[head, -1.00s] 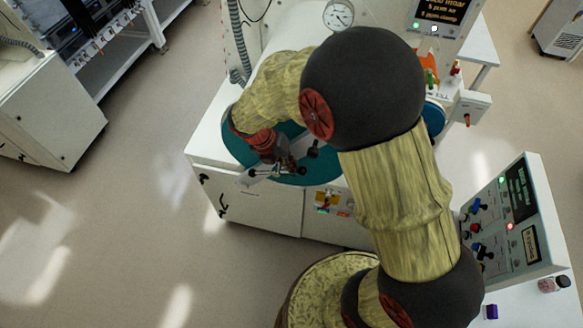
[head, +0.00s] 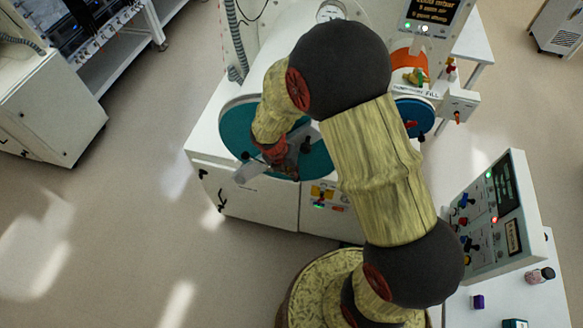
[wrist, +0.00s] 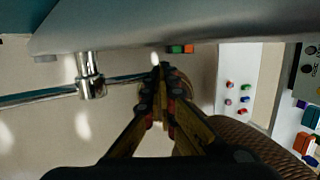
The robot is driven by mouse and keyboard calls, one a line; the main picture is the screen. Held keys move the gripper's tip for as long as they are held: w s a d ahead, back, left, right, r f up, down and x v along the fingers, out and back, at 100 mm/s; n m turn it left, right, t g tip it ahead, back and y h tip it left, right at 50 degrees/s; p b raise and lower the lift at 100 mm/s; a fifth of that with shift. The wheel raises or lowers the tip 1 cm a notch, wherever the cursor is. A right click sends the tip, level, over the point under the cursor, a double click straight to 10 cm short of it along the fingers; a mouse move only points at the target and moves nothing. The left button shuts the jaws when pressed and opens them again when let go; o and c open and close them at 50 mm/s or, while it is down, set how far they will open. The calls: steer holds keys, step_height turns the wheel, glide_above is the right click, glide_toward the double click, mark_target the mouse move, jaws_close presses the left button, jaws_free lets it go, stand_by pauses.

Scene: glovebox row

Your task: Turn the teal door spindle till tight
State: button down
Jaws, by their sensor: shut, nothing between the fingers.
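The round teal door (head: 237,128) is on the front of the white glovebox, partly hidden by my arm. A pale grey bar (head: 246,172) crosses its lower left edge, and a grey beam spans the top of the wrist view (wrist: 190,30). Below that beam, the wrist view shows a chrome spindle hub (wrist: 90,77) with a thin cross rod (wrist: 40,96). My gripper (wrist: 160,75) is shut and empty, its fingertips close to the rod's right end. I cannot tell whether they touch it. In the head view my gripper (head: 284,167) is in front of the door's lower part.
A second, smaller blue port (head: 415,116) is to the right, below an orange part. A control console (head: 500,215) with knobs stands at the right on a white table. A white cabinet (head: 45,105) is at the left. Floor between is clear.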

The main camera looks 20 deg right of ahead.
steer(key=shift+a+f, duration=0.1)
steer(key=shift+f, duration=1.05)
